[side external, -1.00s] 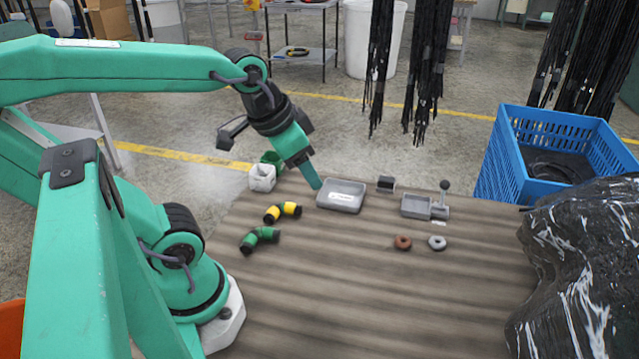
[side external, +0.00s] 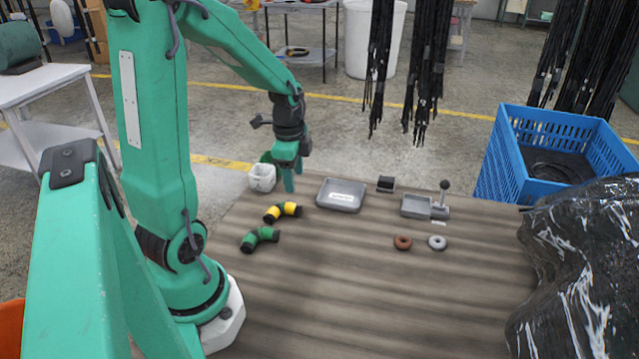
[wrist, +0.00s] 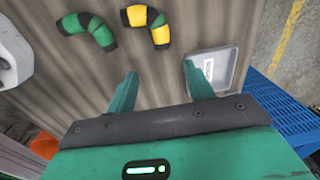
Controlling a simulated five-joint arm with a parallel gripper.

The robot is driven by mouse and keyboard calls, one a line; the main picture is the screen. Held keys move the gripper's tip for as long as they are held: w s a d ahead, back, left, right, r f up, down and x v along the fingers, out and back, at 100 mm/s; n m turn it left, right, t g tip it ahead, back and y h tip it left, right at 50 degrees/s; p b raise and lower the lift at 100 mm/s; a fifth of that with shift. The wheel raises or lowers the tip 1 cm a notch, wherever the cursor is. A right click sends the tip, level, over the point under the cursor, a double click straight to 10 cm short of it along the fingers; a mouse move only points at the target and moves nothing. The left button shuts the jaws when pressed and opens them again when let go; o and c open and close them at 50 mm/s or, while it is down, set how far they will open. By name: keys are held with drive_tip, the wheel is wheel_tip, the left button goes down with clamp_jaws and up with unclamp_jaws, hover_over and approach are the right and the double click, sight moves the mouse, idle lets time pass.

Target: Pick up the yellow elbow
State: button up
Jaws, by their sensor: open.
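The yellow elbow (side external: 283,211), a bent pipe piece with black bands, lies on the striped wooden table. In the wrist view the yellow elbow (wrist: 147,22) is near the top middle, beyond my fingertips. My gripper (side external: 290,182) points down above the table's far side, behind the elbow in the side view. The two fingers of my gripper (wrist: 160,66) are apart with nothing between them.
A similar green elbow (side external: 260,238) lies close to the yellow one. A grey tray (side external: 326,203), a white container (side external: 262,178) and a grey holder (side external: 415,208) stand near the far edge. A brown ring (side external: 403,243) and a grey ring (side external: 437,243) lie right. The front table is clear.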

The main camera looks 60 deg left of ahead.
sight(290, 205)
drive_tip(key=shift+s+a+f+m, duration=0.15)
drive_tip(key=shift+a+f+m, duration=0.15)
drive_tip(key=shift+a+f, duration=0.4)
drive_tip(key=shift+s+a+f+m, duration=0.15)
drive_tip(key=shift+a+f+m, duration=0.15)
drive_tip(key=shift+a+f, duration=0.35)
drive_tip(key=shift+f, duration=0.15)
drive_tip(key=shift+d+f, duration=0.1)
drive_tip(key=shift+f, duration=1.15)
drive_tip(key=shift+f, duration=0.1)
drive_tip(key=shift+w+f, duration=0.15)
drive_tip(key=shift+f, duration=2.3)
drive_tip(key=shift+c, duration=0.3)
drive_tip(key=c, duration=1)
